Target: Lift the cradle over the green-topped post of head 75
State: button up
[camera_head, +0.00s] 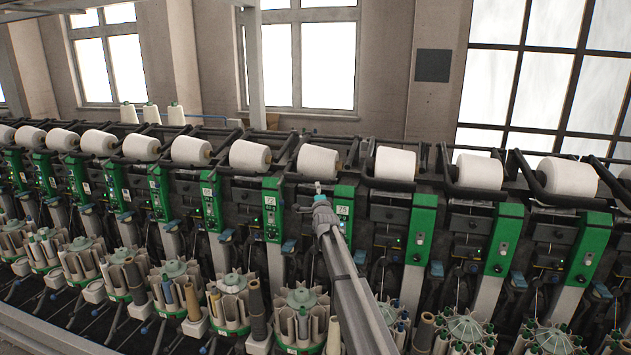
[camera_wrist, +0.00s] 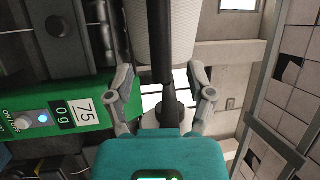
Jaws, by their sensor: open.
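The green-topped post (camera_wrist: 50,115) of head 75 lies at the left of the wrist view, with its number label and a lit blue button. In the head view, the green post (camera_head: 343,205) just right of my gripper appears to be the same one; its number is too small to read. The cradle (camera_wrist: 161,45) shows as a dark bar beside the white cone (camera_wrist: 190,35). My gripper (camera_wrist: 165,88) is open, with the dark bar running between its separated fingers; I cannot tell whether they touch it. In the head view, my gripper (camera_head: 320,193) is below the cone (camera_head: 318,162).
Neighbouring heads stand close on both sides, with green posts (camera_head: 422,225) and white cones (camera_head: 395,163). Bobbin magazines (camera_head: 302,310) line the front below. Three cones (camera_head: 152,113) stand on top at the back left. The wall and windows are behind.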

jog(key=p+x, duration=0.1)
jog(key=x, duration=0.6)
jog(key=shift+w, duration=0.4)
grip_shut()
